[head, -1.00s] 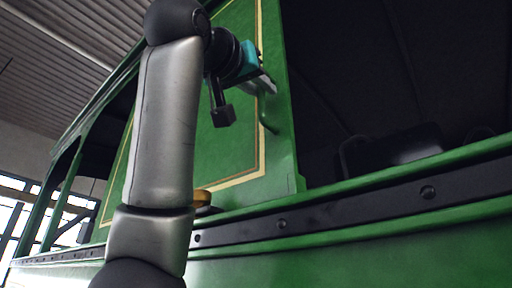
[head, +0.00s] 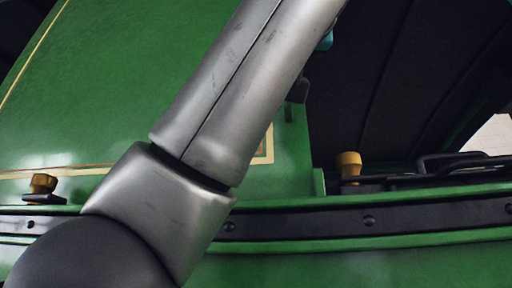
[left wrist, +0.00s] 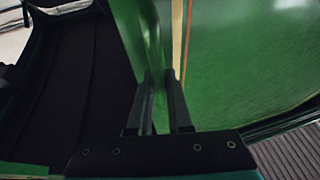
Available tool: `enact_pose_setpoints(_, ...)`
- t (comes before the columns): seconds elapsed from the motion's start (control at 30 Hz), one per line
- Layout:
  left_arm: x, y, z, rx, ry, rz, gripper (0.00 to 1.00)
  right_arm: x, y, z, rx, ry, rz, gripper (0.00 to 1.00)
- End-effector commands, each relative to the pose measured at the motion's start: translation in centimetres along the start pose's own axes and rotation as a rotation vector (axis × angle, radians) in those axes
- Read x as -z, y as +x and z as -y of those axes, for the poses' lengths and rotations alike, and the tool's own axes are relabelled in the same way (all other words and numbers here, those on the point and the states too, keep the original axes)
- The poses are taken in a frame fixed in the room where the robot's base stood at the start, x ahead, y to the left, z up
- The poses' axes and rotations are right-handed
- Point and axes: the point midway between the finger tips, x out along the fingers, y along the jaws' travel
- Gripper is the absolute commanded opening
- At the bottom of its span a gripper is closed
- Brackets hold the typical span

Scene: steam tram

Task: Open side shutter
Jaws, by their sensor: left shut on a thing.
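The green side shutter (head: 110,90), with a cream and gold border line, fills the left of the head view. It also shows in the left wrist view (left wrist: 240,60). My left gripper (left wrist: 160,100) has its two dark fingers on either side of the shutter's green edge. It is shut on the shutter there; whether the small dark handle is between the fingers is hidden. In the head view my silver left arm crosses in front of the shutter and hides most of the gripper. My right gripper is in neither view.
A dark opening (head: 400,80) lies right of the shutter. A black riveted rail (head: 415,214) runs along the green tram side below. Brass knobs stand at the left (head: 43,183) and right (head: 348,163). Dark bars (head: 460,163) sit at the right sill.

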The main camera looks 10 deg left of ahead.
Motion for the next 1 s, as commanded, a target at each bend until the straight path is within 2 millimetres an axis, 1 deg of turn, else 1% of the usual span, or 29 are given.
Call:
enact_pose_setpoints(0.03,0.15,0.07,-0.43,-0.002,0.0,-0.004,0.0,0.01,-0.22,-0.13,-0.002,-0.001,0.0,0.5)
enact_pose_setpoints(0.13,0.11,0.17,-0.79,-0.003,0.0,-0.006,0.0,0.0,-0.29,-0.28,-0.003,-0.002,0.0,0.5)
enact_pose_setpoints(0.47,0.13,0.18,-0.84,-0.002,-0.001,-0.009,0.0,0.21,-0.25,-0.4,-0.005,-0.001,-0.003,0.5)
enact_pose_setpoints(0.5,0.14,0.18,-0.84,-0.002,-0.001,-0.009,0.2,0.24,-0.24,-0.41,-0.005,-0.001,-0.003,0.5)
enact_pose_setpoints(0.73,0.04,0.23,-0.79,-0.001,-0.001,-0.006,0.46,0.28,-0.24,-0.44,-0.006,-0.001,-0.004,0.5)
enact_pose_setpoints(0.77,0.04,0.23,-0.79,-0.001,-0.001,-0.006,0.47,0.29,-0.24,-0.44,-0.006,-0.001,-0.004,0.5)
enact_pose_setpoints(1.0,-0.04,0.28,-0.75,0.0,-0.001,-0.004,0.47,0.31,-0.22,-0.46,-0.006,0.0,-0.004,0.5)
